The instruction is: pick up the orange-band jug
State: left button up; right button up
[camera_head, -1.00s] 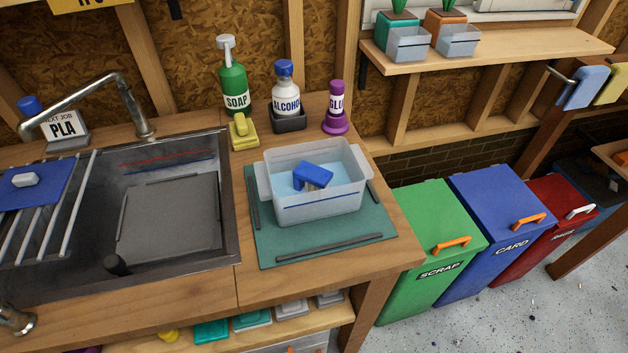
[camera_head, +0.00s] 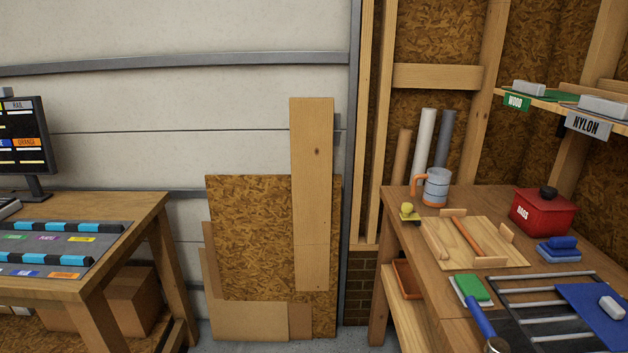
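A grey jug (camera_head: 436,188) with an orange handle on its left side and orange banding stands upright on the wooden bench (camera_head: 410,240) at the right of the head view. It is at the back left part of that bench, in front of upright rolls. Neither of my grippers shows in this view.
A wooden board (camera_head: 474,242) with a rolling rod, a small yellow-topped item (camera_head: 409,212) and a red lidded box (camera_head: 542,213) share the bench. A drying rack (camera_head: 540,291) is nearer. A second table (camera_head: 145,212) stands left; wood sheets (camera_head: 255,240) lean between.

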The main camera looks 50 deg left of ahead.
aim_at(438, 179)
jog(key=u, duration=1)
jog(key=i+j+z, duration=0.45)
jog(key=j, duration=0.2)
jog(key=i+j+z, duration=0.1)
jog(key=j+z, duration=0.15)
jog(key=j, duration=0.15)
jog(key=i+j+z, duration=0.1)
jog(key=j+z, duration=0.15)
jog(key=j, duration=0.15)
jog(key=i+j+z, duration=0.1)
jog(key=j+z, duration=0.15)
jog(key=j, duration=0.15)
jog(key=j+z, duration=0.2)
jog(key=j, duration=0.25)
